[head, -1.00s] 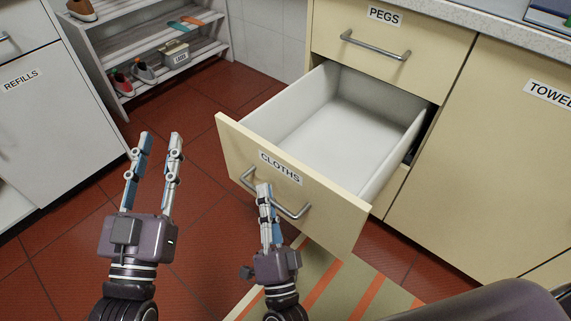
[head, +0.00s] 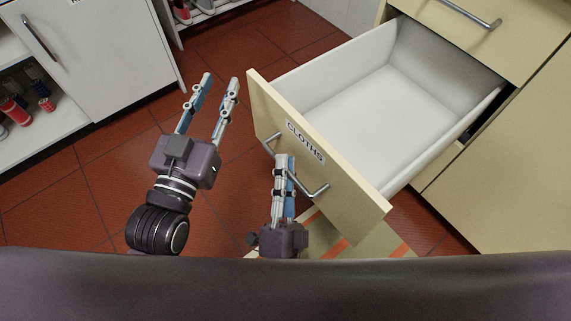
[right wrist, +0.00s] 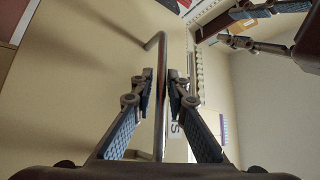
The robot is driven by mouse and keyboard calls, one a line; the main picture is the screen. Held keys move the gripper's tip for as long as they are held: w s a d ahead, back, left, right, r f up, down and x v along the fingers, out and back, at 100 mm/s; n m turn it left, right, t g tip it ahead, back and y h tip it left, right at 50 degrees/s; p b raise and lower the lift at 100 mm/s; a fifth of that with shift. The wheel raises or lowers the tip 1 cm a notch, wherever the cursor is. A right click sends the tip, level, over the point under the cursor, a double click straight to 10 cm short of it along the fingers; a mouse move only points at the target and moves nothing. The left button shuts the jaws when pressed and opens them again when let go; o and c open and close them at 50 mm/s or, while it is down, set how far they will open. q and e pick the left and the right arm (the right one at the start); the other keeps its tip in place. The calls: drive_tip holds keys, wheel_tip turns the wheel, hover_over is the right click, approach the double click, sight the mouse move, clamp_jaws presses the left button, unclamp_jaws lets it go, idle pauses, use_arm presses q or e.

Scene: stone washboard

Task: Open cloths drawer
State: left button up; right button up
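The cream cloths drawer (head: 355,190), labelled CLOTHS, stands far out of its cabinet. Its white inside (head: 370,105) is empty where it shows. Its metal handle (head: 317,193) is on the front panel; it also runs up between the fingers in the right wrist view (right wrist: 161,70). My right gripper (head: 285,158) is at the handle, its fingers closed in on both sides of the bar (right wrist: 161,88). My left gripper (head: 221,78) is open and empty, its fingers pointing up in the picture, left of the drawer front. It shows at the top right of the right wrist view.
A drawer with its own handle (head: 457,12) is above the open one, shut. A white cabinet (head: 110,60) and a shelf with red items (head: 15,110) stand at the left. Red tiled floor (head: 100,170) is clear between. A striped mat (head: 375,240) lies under the drawer.

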drive_tip(key=shift+o, duration=0.9)
drive_tip(key=v, duration=0.7)
drive_tip(key=shift+s, duration=0.25)
drive_tip(key=shift+f, duration=0.1)
